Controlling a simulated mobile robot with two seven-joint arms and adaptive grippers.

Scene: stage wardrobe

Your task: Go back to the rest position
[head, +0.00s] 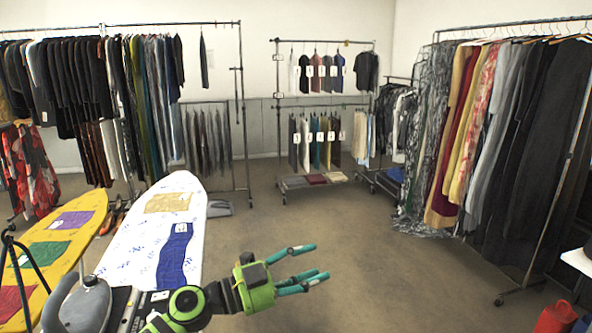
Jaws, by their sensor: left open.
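My left gripper (318,263) is in the lower middle of the head view, green with teal fingers. Its fingers are spread apart with nothing between them, and they point right over the bare floor. My left forearm comes in from the bottom, in front of the right side of the white ironing board. My right gripper is not in view.
A white ironing board (133,221) with a tan cloth (168,203) and a blue cloth (174,256) stands left of my gripper. A yellow board (62,219) is farther left. Clothes racks line the walls, one full rack (505,130) at right. The middle floor (330,225) is clear.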

